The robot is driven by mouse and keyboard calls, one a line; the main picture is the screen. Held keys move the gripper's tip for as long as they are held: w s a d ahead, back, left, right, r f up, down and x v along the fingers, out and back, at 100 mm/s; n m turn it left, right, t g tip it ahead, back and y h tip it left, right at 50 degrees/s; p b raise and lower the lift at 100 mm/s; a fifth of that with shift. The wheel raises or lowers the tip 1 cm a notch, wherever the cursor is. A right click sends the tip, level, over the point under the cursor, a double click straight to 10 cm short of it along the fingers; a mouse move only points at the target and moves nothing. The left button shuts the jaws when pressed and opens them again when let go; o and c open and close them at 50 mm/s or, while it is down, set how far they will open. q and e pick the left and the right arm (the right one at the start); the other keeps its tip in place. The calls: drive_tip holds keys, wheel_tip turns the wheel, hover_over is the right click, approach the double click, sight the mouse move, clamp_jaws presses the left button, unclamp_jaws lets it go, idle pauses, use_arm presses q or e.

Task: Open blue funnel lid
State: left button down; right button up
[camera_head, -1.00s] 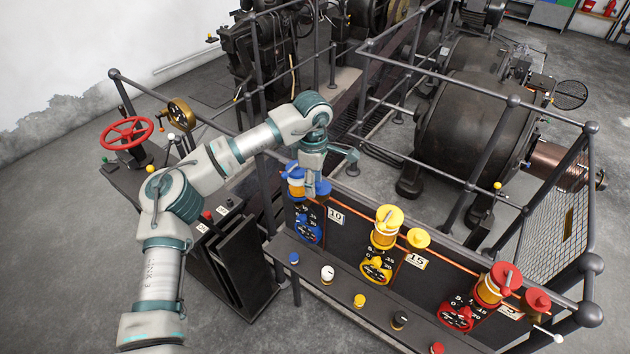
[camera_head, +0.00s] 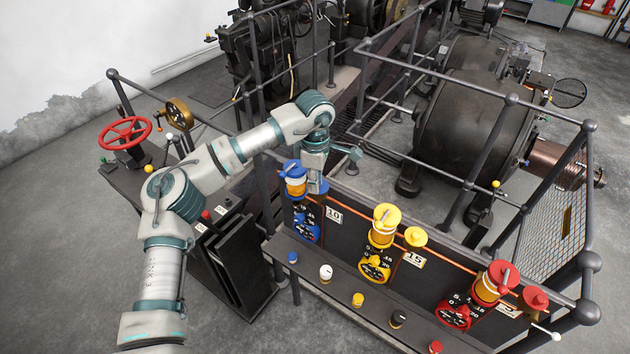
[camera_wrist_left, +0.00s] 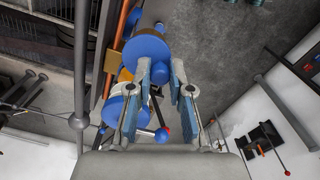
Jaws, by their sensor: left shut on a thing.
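The blue oiler (camera_head: 296,182) with an amber glass body stands at the left end of the dark panel. My left gripper (camera_head: 318,190) is right beside it and points down, hiding most of the small blue funnel lid. In the left wrist view, the round blue lid (camera_wrist_left: 147,48) lies at the fingertips of my left gripper (camera_wrist_left: 160,72). The fingers are shut on it at its near edge. A second blue disc, the oiler top (camera_wrist_left: 118,110), sits closer to the wrist, partly behind the left finger. How far the lid is tilted cannot be told. My right gripper is not in view.
A yellow oiler (camera_head: 384,230) and a red oiler (camera_head: 491,285) stand farther right along the panel. A copper pipe (camera_head: 455,260) runs past them. Grey railings (camera_head: 440,165) stand behind. Several coloured knobs (camera_head: 358,300) line the front ledge.

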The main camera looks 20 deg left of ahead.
use_arm(q)
drive_tip(key=shift+d, duration=0.1)
drive_tip(key=shift+d+n, duration=0.2)
drive_tip(key=shift+n, duration=0.3)
drive_tip(key=shift+d+n, duration=0.15)
drive_tip(key=shift+n, duration=0.15)
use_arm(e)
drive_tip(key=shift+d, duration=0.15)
use_arm(q)
drive_tip(key=shift+s+d, duration=0.1)
drive_tip(key=shift+d, duration=0.05)
drive_tip(key=n, duration=0.1)
drive_tip(key=d+n, duration=0.1)
drive_tip(key=n, duration=0.2)
drive_tip(key=shift+d+r, duration=0.1)
drive_tip(key=shift+d, duration=0.15)
drive_tip(key=shift+w+d+n+p, duration=0.35)
drive_tip(key=shift+w+d+n, duration=0.2)
drive_tip(key=shift+n, duration=1.3)
drive_tip(key=shift+w+d+n+p, duration=0.3)
drive_tip(key=shift+w+d+n, duration=0.3)
drive_tip(key=shift+n, duration=1.2)
drive_tip(key=shift+w+d+n+p, duration=0.4)
drive_tip(key=shift+d+n, duration=0.3)
drive_tip(key=shift+n, duration=1.15)
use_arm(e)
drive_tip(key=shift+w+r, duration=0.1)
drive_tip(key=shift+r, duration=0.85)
